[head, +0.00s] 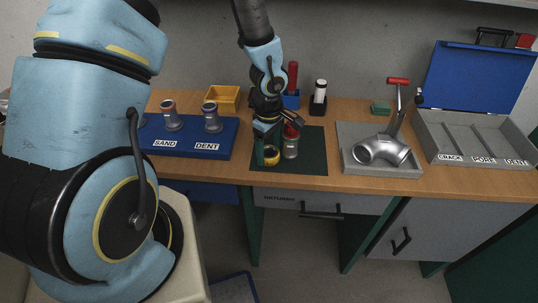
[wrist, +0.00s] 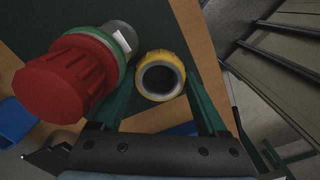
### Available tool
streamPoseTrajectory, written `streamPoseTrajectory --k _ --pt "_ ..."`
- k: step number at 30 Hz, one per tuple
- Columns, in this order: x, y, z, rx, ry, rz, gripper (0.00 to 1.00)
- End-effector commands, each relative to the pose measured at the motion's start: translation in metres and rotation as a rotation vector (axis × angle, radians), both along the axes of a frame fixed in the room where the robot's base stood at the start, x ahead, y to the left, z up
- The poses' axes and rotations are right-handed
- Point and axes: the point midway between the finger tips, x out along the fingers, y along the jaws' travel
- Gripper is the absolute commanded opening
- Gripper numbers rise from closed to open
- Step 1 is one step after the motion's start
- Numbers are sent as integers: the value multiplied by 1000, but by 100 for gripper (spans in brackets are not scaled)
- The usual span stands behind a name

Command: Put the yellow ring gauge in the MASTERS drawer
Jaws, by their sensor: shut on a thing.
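The yellow ring gauge (head: 271,156) is at the front of the dark green mat (head: 316,150) in the head view. In the wrist view the ring gauge (wrist: 160,56) shows its grey bore, between my green fingertips. My gripper (head: 266,143) points down and is shut on it; I cannot tell if it touches the mat. A grey drawer (head: 350,208) with a dark handle is shut below the bench; its label is hard to read and seems to say RETURNS. I cannot make out a MASTERS label.
A red-capped grey part (head: 291,147) stands right beside the ring; its red cap (wrist: 62,82) is close to my left finger. A blue SAND/DENT board (head: 185,151) is left. A grey tray (head: 372,171) with a pipe elbow (head: 384,150) and an open blue-lidded case (head: 478,146) are right.

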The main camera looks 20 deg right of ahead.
Motion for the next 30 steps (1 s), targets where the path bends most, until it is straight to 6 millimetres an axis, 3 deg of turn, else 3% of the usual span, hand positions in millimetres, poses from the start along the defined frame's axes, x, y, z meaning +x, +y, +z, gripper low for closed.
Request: streamPoseTrajectory --k 2,14,23,30 --pt "0 0 0 0 0 0 44" --pt "0 0 0 -1 -1 0 0" --pt "1 -1 5 -2 -1 1 0" --pt "1 0 32 -3 -3 2 0"
